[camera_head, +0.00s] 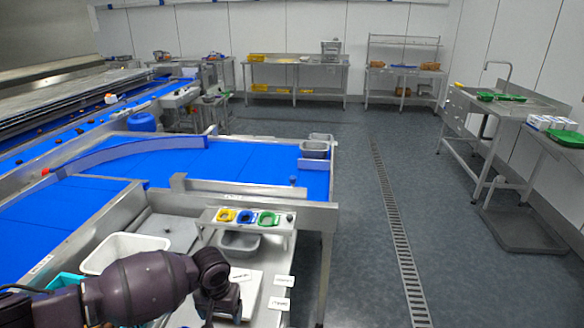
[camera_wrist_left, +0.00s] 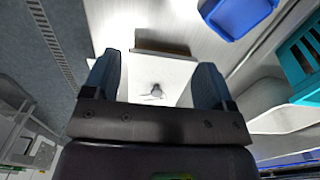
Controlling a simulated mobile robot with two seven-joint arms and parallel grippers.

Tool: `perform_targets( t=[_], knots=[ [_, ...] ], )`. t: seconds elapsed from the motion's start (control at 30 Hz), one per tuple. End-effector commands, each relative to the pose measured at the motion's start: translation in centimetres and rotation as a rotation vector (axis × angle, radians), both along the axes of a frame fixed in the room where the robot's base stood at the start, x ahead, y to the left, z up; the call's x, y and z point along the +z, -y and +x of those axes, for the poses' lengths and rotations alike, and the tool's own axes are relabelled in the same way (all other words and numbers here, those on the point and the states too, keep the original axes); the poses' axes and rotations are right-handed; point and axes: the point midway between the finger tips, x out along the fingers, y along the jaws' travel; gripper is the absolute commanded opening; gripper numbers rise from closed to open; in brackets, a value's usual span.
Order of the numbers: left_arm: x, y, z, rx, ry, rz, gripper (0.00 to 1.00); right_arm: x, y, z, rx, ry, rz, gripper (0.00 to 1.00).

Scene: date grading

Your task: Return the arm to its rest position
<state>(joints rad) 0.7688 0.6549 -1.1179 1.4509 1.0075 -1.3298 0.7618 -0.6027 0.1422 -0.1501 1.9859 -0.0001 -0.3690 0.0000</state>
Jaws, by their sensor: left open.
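My left arm comes in from the lower left in the head view, over the steel work table. My left gripper (camera_head: 222,296) is at its end, low in the picture beside a white board or sheet (camera_head: 252,290). In the left wrist view my left gripper (camera_wrist_left: 158,82) shows two dark fingers standing wide apart. Nothing is held between them. A pale surface with a small grey mark shows beyond the gap. My right gripper is not in view.
A white bin (camera_head: 124,244) and a teal crate (camera_head: 66,283) stand near my arm. A panel with yellow, blue and green cups (camera_head: 268,218) is ahead. The blue conveyor (camera_head: 255,160) lies behind it. Grey floor (camera_head: 365,220) to the right is clear.

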Motion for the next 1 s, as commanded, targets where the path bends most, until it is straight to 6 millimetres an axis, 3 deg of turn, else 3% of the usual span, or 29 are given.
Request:
perform_targets(
  t=[0.17,0.33,0.5,0.77,1.0],
  knots=[
    [0.6,1.6,2.1,-0.199,0.151,-0.061,0.78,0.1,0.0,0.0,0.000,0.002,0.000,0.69],
    [3.9,4.5,5.1,-0.362,0.365,-0.126,0.78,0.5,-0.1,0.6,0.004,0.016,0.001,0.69],
    [7.1,8.2,6.5,-0.498,0.581,-0.209,0.78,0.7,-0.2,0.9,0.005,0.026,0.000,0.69],
    [10.1,11.7,5.8,-0.606,0.897,-0.318,0.78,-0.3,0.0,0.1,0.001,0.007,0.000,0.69],
    [11.3,10.7,3.5,-0.572,1.163,-0.349,0.78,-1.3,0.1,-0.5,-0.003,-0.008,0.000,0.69]
  ],
)
